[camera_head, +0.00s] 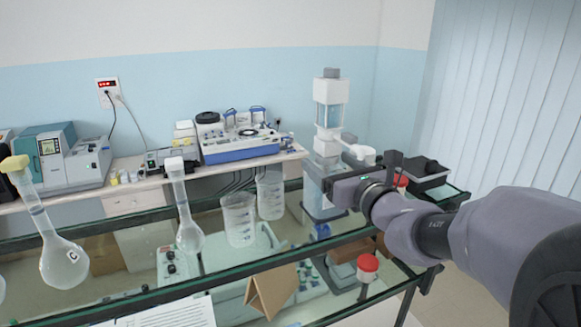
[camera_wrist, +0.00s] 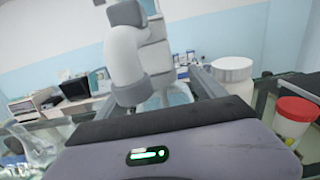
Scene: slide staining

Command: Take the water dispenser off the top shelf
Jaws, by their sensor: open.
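In the wrist view, the dispenser's white body and curved spout (camera_wrist: 124,55) rise just ahead, with the bluish bottle showing between my fingers (camera_wrist: 172,95). The fingers appear to be on either side of it; contact cannot be made out.
A white-lidded jar (camera_wrist: 232,75) and a red-capped jar (camera_wrist: 295,120) stand close to the right. Beakers (camera_head: 239,218) and volumetric flasks (camera_head: 189,235) stand to the left on the glass shelf. A bench with instruments (camera_head: 238,140) lies behind.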

